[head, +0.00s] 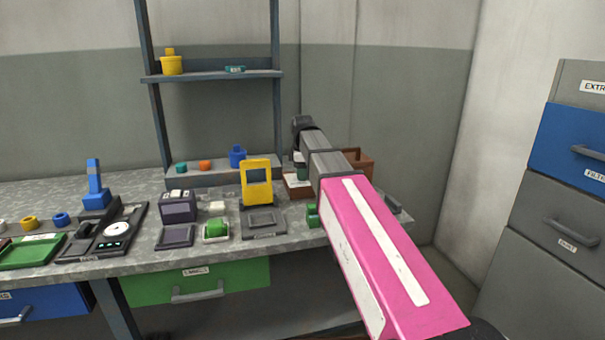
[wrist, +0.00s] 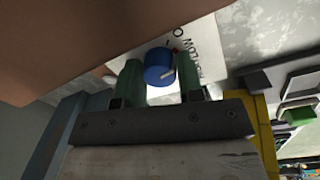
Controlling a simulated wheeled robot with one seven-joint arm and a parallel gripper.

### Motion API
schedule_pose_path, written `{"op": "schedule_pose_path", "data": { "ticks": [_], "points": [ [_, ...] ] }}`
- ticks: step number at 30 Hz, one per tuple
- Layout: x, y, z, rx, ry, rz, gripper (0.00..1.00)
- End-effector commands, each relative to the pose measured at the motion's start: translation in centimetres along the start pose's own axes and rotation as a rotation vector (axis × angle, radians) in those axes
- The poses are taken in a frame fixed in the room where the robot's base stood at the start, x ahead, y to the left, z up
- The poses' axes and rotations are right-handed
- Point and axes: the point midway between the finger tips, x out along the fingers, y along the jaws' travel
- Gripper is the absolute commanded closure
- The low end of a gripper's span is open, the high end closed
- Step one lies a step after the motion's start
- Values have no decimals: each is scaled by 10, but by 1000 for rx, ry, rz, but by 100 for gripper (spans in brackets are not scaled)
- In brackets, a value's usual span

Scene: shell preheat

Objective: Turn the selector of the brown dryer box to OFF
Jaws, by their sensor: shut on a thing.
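The brown dryer box (head: 357,160) stands at the right end of the bench, mostly hidden behind my arm. In the wrist view its brown side (wrist: 90,40) fills the upper left.
A yellow frame stand (head: 256,184) is left of my gripper on the bench, its yellow edge close by in the wrist view. A grey shelf rack (head: 213,76) rises behind. Green blocks (head: 313,215) sit near my arm at the bench front.

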Motion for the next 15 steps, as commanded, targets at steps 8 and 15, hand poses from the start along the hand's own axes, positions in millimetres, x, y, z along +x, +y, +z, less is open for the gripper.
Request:
{"op": "schedule_pose_path", "data": {
  "ticks": [8,15],
  "points": [
    [0,1,0,-5,1,2,89],
    [0,0,0,-5,1,2,40]
  ]
}}
